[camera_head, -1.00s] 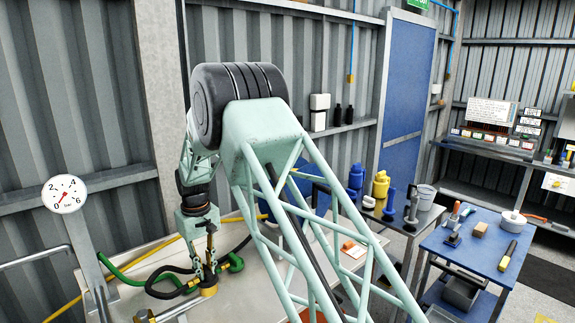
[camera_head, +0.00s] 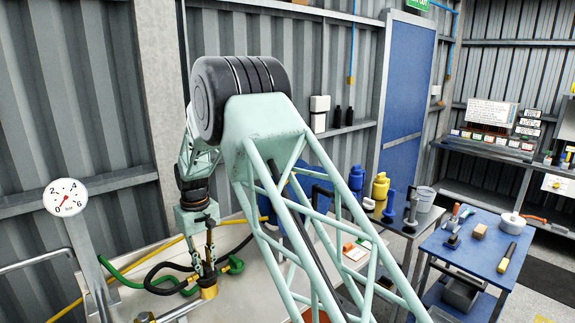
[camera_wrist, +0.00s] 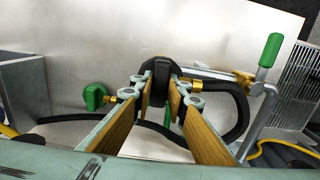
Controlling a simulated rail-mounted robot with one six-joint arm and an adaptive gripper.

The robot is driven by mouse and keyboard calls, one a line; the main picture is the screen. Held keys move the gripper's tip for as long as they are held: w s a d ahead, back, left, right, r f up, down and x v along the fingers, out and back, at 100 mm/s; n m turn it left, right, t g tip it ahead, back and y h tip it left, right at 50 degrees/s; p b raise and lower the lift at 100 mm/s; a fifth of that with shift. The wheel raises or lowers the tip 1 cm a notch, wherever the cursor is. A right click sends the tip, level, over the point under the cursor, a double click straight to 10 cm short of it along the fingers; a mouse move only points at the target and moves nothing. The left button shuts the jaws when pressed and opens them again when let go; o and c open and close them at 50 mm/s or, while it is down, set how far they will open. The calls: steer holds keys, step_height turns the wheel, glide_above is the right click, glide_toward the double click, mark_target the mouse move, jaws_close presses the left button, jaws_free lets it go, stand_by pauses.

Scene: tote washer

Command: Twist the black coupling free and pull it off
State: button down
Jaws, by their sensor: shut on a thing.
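The black coupling (camera_wrist: 161,70) is a dark ribbed piece between my fingertips in the wrist view. My gripper (camera_wrist: 162,92) is shut on it, with one tan-padded finger on each side. Black hose (camera_wrist: 240,108) and a brass fitting (camera_wrist: 216,79) show beside it. In the head view my gripper (camera_head: 208,272) points down at the low left, over the pale bench (camera_head: 252,303). A brass fitting (camera_head: 208,291) shows at its tips. The coupling cannot be made out there. Whether it is still seated cannot be told.
A green knob (camera_wrist: 95,97) is left of my fingers and a green-handled lever (camera_wrist: 269,52) is at the right. A pressure gauge (camera_head: 66,197) stands at the left. A blue table (camera_head: 462,257) with tools and a shelf bench with yellow and blue containers (camera_head: 381,185) are farther right.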

steer(key=shift+r+p, duration=0.4)
steer(key=shift+r, duration=0.6)
